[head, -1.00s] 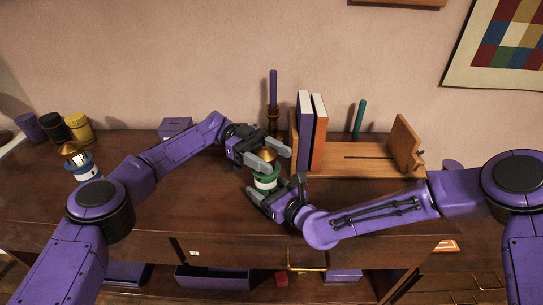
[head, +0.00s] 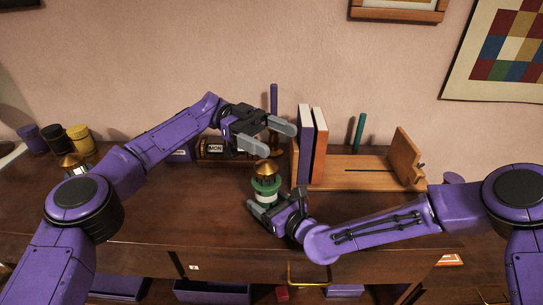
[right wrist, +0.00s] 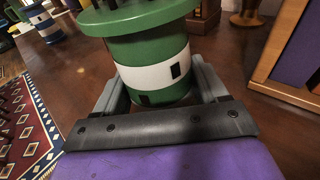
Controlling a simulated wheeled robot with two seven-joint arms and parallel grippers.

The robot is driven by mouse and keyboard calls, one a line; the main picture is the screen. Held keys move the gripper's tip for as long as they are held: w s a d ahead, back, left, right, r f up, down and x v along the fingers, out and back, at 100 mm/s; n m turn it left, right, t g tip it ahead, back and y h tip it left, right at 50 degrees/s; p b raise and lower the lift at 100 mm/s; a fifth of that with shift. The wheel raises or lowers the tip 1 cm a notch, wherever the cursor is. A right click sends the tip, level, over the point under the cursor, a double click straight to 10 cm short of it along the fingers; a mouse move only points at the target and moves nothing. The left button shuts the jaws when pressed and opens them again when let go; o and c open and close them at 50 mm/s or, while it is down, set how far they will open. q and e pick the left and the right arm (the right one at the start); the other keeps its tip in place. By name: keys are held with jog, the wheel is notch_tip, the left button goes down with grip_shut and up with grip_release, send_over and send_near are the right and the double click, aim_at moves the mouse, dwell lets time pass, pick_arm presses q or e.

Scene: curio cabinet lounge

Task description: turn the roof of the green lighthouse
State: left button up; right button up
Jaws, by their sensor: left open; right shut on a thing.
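The green lighthouse (head: 264,188) stands upright on the dark wooden cabinet top, with a green and white tower and a gold roof (head: 265,169). In the right wrist view its banded tower (right wrist: 150,65) sits between my right fingers, and its roof is out of frame. My right gripper (head: 272,206) is shut on the tower, low down. My left gripper (head: 270,136) is open and empty. Its fingers are above the roof, apart from it in the picture.
Behind stand a purple book (head: 305,145), an orange book (head: 319,148) and a wooden rack (head: 372,172). A purple candle (head: 274,98) rises behind my left gripper. Several canisters (head: 54,138) and another gold-roofed lighthouse (head: 72,162) are at left. The front-left top is clear.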

pick_arm(q)
jog(key=shift+r, duration=0.4)
jog(key=shift+w+a+f+n, duration=0.15)
jog(key=shift+w+a+n, duration=0.05)
jog(key=shift+n, duration=0.5)
jog(key=n, duration=0.3)
jog(key=w+a+f+n+t, duration=0.1)
jog(key=n, duration=0.2)
jog(key=w+a+n, duration=0.1)
jog(key=n, duration=0.2)
jog(key=shift+w+f+h, duration=0.1)
jog(key=shift+f+h, duration=0.05)
jog(key=shift+h, duration=0.15)
jog(key=w+a+f+n+t+h, duration=0.1)
jog(key=w+a+n+t, duration=0.15)
jog(key=n, duration=2.55)
send_near(277, 171)
jog(key=shift+g, duration=0.25)
jog(key=x, duration=0.8)
jog(key=shift+d+f, duration=0.15)
jog(key=shift+d, duration=0.25)
